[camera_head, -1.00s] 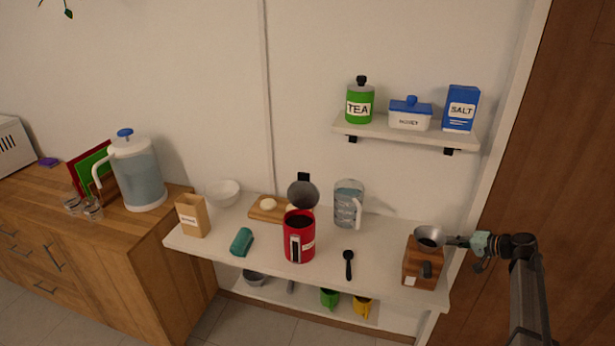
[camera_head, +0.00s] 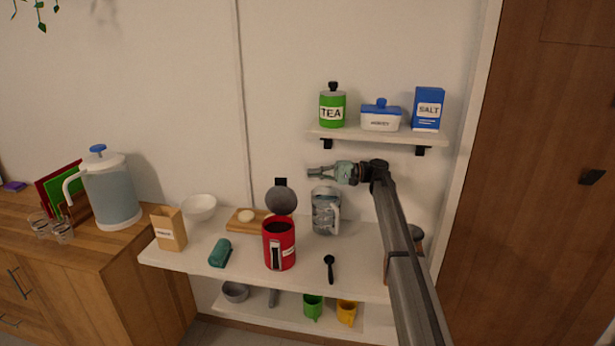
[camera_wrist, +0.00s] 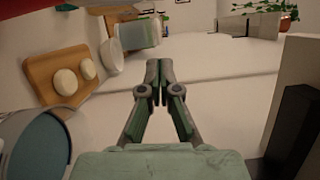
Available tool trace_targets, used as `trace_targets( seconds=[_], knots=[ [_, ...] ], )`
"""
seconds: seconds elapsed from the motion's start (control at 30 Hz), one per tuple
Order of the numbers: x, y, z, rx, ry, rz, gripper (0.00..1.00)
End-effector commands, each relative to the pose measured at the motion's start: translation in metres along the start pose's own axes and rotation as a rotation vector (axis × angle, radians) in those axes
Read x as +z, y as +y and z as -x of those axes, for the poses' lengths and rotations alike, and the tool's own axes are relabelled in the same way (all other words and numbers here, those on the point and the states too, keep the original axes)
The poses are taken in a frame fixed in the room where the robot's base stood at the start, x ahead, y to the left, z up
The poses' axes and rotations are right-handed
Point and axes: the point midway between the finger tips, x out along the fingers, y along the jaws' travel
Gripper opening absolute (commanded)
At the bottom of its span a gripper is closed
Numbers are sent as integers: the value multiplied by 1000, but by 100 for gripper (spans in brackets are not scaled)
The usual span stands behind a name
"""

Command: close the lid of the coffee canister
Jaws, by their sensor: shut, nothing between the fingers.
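The red coffee canister (camera_head: 279,247) stands upright on the white table, its dark opening uncovered. Its round grey lid (camera_head: 281,200) is tilted up, open, at the back of the canister. My gripper (camera_head: 309,173) is above the table, to the right of the lid and higher than it, apart from it and pointing left. In the wrist view my gripper (camera_wrist: 158,70) shows its two fingertips together, shut with nothing between them. A red edge at the wrist view's top left may be the canister (camera_wrist: 48,10).
A glass pitcher (camera_head: 325,213) stands just below my gripper. A cutting board (camera_head: 236,225) with pale round pieces lies left of the lid. A shelf (camera_head: 372,133) above holds tea, a blue-lidded box and salt. A black scoop (camera_head: 330,268) lies right of the canister.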

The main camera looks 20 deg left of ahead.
Motion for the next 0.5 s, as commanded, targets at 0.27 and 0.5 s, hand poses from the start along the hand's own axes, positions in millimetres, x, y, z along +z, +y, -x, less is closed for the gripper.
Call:
trace_targets(
  seconds=[0.27, 0.5],
  knots=[
    [1, -3, -56, 2, -2, 0, 0],
    [20, -2, -82, 1, 1, 1, 0]
  ],
)
